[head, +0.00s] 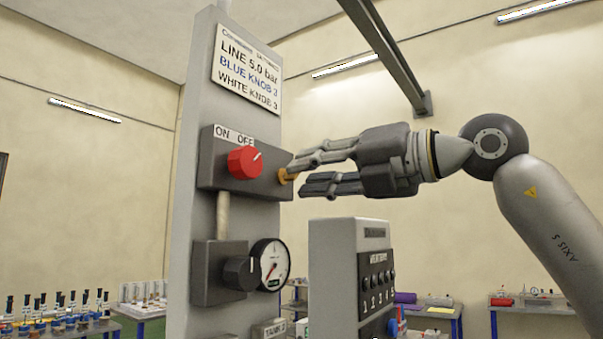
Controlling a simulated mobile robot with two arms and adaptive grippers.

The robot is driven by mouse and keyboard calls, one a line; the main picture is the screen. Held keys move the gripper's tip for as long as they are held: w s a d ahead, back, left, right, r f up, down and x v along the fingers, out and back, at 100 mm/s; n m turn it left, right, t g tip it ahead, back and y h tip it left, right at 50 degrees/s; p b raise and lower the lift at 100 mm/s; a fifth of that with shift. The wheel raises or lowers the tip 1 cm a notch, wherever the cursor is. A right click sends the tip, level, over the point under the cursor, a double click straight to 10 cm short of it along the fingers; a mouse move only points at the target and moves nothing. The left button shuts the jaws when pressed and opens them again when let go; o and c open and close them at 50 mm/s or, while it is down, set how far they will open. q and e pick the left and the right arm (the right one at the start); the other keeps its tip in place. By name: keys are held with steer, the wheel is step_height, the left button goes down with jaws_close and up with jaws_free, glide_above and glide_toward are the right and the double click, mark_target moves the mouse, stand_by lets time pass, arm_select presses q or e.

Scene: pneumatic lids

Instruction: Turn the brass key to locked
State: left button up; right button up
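The brass key (284,177) shows as a small yellow-gold piece at the right side of the dark ON/OFF switch box (215,173) on the grey column. Only part of it shows, and its lock position cannot be read. My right gripper (297,179) comes in from the right with its fingertips at the key. Its two fingers are apart with a clear gap between them. The upper fingertip is close to the key; I cannot tell whether it touches. My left gripper is not in view.
A red knob (244,162) sits on the switch box, left of the key. Below are a black knob (239,271) and a round gauge (271,264). A grey cabinet with numbered buttons (335,265) stands below my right gripper. A sign (246,70) hangs above.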

steer(key=v, duration=0.9)
steer(key=shift+d, duration=0.35)
steer(key=shift+s, duration=0.1)
